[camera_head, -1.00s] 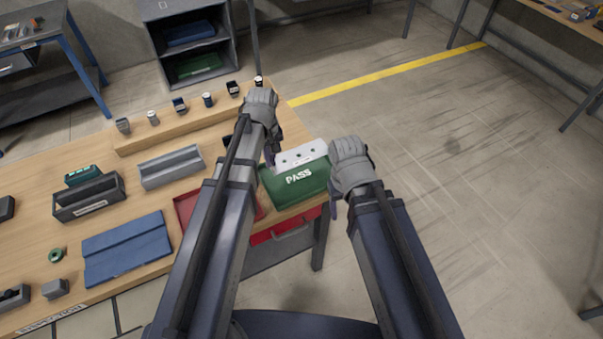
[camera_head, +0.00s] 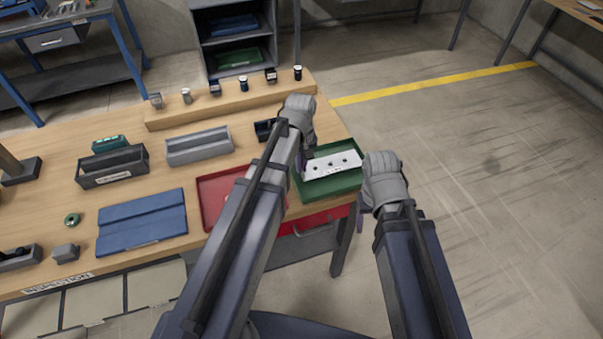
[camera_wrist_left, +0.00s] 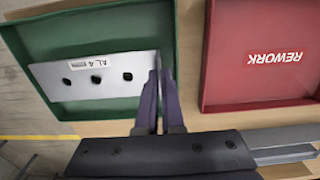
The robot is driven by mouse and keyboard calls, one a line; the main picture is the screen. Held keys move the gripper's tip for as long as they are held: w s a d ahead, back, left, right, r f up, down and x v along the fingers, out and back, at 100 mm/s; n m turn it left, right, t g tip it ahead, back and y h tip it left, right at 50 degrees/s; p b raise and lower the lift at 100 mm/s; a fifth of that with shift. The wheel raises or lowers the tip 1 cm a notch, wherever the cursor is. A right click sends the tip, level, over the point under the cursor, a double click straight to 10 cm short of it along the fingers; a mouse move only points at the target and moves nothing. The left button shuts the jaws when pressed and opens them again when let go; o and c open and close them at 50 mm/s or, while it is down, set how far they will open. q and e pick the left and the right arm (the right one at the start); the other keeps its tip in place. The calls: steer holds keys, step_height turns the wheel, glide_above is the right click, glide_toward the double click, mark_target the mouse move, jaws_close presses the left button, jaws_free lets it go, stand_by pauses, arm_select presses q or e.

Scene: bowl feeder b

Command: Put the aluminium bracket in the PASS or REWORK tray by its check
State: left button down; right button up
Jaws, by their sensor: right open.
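The aluminium bracket (camera_head: 332,165) is a pale flat plate with a row of three dark holes. It is over or in the green tray (camera_head: 330,187); I cannot tell whether it rests on the floor. Its "AL 4" label (camera_wrist_left: 95,62) shows in the left wrist view. My left gripper (camera_head: 301,168) is at the bracket's end, its fingers (camera_wrist_left: 160,100) close together on the edge there. The red REWORK tray (camera_wrist_left: 262,85) lies beside the green one and shows in the head view (camera_head: 212,190), partly behind my left arm. My right gripper (camera_head: 364,203) is open and empty, right of the green tray.
A blue mat (camera_head: 142,222), a grey bin (camera_head: 198,146) and a dark bin (camera_head: 113,167) stand on the bench to the left. Several small parts stand on a wooden ledge (camera_head: 225,102) at the back. Open floor lies to the right.

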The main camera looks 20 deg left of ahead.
arm_select(q)
steer(key=shift+f+b, duration=0.65)
steer(key=shift+f, duration=0.5)
arm_select(e)
steer(key=shift+f, duration=1.15)
arm_select(q)
steer(key=shift+f, duration=0.1)
arm_select(e)
steer(key=shift+f, duration=0.1)
arm_select(q)
steer(key=shift+f, duration=0.15)
steer(key=c, duration=1.3)
jaws_free()
arm_select(e)
steer(key=shift+f, duration=0.15)
